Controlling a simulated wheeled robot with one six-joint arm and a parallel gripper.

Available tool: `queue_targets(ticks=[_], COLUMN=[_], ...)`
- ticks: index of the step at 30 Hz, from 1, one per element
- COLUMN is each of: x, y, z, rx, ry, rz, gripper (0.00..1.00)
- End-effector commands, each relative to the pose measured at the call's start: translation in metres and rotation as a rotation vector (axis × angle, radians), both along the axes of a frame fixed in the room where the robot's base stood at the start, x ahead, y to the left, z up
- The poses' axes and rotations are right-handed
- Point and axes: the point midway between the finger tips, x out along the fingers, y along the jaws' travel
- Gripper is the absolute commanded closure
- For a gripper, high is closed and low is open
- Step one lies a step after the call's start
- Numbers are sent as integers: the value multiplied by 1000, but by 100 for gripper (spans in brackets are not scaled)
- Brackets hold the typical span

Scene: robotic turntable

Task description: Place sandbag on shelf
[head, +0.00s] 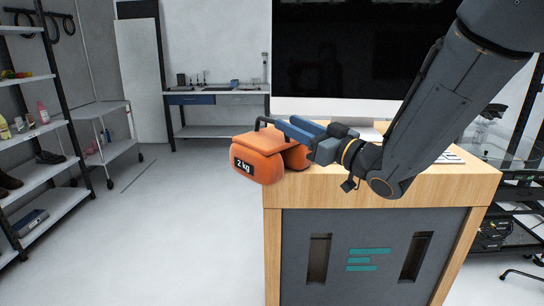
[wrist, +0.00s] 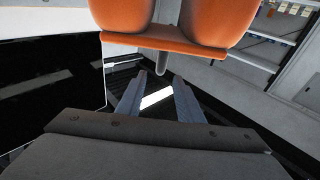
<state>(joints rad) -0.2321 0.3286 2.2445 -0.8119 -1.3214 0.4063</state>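The orange sandbag (head: 258,163), marked "2 kg", is at the left edge of the wooden desk top (head: 345,181), with its left part reaching past that edge in the picture. Its dark handle (head: 262,121) stands up above the bag. My gripper (head: 292,127) is at the bag's top, reaching in from the right. In the wrist view the two fingers (wrist: 157,90) are apart with a gap between them. The sandbag (wrist: 175,28) fills the top there, and its handle (wrist: 161,62) sits near the fingertips, in line with the gap. Contact cannot be told.
A shelf rack (head: 32,134) with shoes, bottles and small items stands at the far left. A grey cart (head: 105,147) is beside it. A workbench (head: 217,98) is at the back wall. A large monitor (head: 355,50) stands behind my arm. The floor between rack and desk is clear.

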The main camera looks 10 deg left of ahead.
Motion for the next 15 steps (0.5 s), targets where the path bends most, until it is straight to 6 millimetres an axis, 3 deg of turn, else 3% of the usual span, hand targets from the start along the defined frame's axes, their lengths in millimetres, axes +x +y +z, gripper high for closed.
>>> queue_targets(ticks=[6, 15], x=[4, 16], y=[0, 21], z=[-15, -11], rx=[-1, -2], ry=[1, 1], rz=[-1, 0], gripper=[66, 66])
